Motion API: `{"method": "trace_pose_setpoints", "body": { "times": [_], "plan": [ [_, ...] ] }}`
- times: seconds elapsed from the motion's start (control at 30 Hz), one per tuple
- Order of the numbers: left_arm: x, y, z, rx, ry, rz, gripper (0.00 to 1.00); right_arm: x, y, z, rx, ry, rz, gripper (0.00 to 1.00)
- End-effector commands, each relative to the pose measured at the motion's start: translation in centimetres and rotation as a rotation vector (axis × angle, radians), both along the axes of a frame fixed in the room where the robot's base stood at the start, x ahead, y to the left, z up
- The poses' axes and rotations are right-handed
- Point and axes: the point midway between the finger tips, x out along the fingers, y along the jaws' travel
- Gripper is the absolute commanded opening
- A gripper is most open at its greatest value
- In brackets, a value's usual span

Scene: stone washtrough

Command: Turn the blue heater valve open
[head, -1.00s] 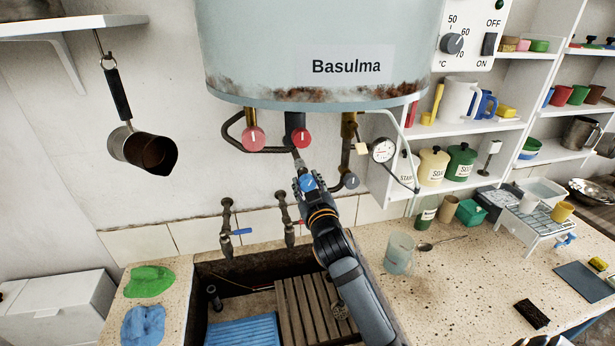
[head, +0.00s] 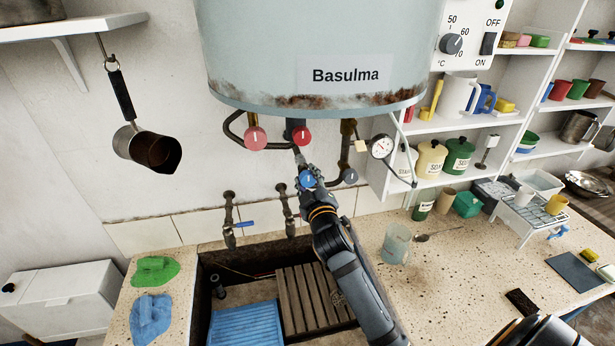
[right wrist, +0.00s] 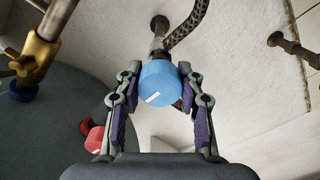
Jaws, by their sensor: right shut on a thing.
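The blue heater valve (head: 307,180) is a round knob below the water heater (head: 240,60). In the right wrist view the blue knob (right wrist: 160,84) sits between the two fingers, with a short white mark slanting across its lower face. My right gripper (right wrist: 158,92) is shut on the knob, one finger pad on each side. In the head view my right gripper (head: 309,185) partly hides the knob and its pipe. My left gripper is not in view.
Two red knobs (head: 256,138) (head: 301,136) and a grey-blue knob (head: 349,177) are close by. A pressure gauge (head: 382,146) is to the right. Wall taps (head: 230,222) and the stone trough (head: 206,290) lie below. A clear cup (head: 396,244) stands on the right counter.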

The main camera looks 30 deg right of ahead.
Motion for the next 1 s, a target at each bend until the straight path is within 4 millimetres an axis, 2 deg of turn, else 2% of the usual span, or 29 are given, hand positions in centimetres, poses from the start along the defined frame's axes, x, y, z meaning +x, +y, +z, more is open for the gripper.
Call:
{"method": "trace_pose_setpoints", "body": {
  "times": [0.03,0.3,0.33,0.5,0.83,1.0],
  "plan": [
    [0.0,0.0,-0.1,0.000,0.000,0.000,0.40,-0.1,-0.1,-0.8,0.001,0.019,-0.005,0.07],
    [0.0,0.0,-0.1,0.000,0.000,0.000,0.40,0.0,-0.1,-0.8,0.002,0.018,-0.004,0.07],
    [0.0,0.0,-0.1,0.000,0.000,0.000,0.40,0.0,-0.1,-0.8,0.002,0.018,-0.004,0.41],
    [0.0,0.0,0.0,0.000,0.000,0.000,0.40,0.0,-0.1,-0.6,0.001,0.011,-0.003,0.62],
    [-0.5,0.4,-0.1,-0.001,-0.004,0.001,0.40,-0.4,0.1,-0.2,0.000,0.006,-0.002,0.62],
    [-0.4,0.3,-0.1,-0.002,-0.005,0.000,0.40,-3.4,0.7,-0.2,0.002,0.006,-0.002,0.62]
  ]
}}
